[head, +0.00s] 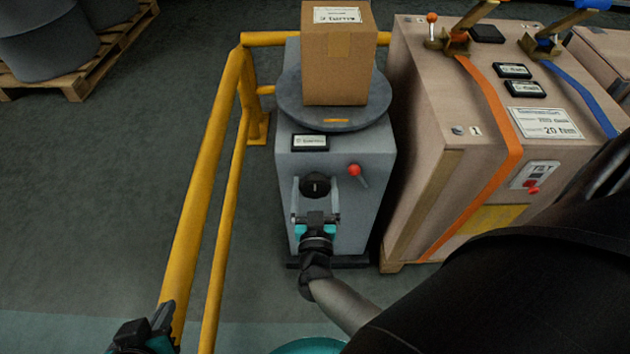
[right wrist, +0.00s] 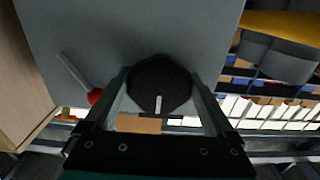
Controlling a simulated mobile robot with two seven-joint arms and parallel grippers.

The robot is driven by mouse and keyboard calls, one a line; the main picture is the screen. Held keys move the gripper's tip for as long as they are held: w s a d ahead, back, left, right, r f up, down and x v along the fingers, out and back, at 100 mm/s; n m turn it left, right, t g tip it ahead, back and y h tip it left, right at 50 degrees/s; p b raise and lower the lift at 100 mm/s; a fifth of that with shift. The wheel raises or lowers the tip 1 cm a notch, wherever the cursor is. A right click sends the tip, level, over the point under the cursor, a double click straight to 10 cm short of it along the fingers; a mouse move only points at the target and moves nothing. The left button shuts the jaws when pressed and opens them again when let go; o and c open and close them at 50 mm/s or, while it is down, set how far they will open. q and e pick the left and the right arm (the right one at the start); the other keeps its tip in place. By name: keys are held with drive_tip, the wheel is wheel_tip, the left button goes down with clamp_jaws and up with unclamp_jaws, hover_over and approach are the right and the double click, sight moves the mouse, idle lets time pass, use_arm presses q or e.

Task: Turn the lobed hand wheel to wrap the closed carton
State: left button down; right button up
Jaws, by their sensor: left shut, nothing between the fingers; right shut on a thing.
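The closed carton (head: 338,60) stands upright on a round dark turntable (head: 330,119) on top of a grey machine (head: 335,225). The black lobed hand wheel (head: 315,184) is on the machine's front face. It also fills the middle of the right wrist view (right wrist: 159,84), with a pale mark on it. My right gripper (head: 316,192) is shut on the hand wheel, one finger on each side of it. My left gripper (head: 150,330) is shut and empty at the bottom left, low by the yellow rail and away from the machine.
A red-knobbed lever (head: 355,170) sticks out right of the wheel. A yellow guard rail (head: 207,195) runs along the left. A large strapped crate (head: 430,170) stands close on the right. A pallet (head: 78,88) with grey drums lies at the far left. Floor between is clear.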

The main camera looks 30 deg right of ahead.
drive_tip(key=shift+m, duration=0.3)
drive_tip(key=m, duration=0.5)
drive_tip(key=shift+m, duration=0.3)
drive_tip(key=m, duration=0.6)
drive_tip(key=shift+w+a+r+m, duration=0.1)
drive_tip(key=shift+m, duration=0.2)
drive_tip(key=o, duration=1.1)
drive_tip(key=shift+c, duration=0.2)
drive_tip(key=shift+a, duration=0.1)
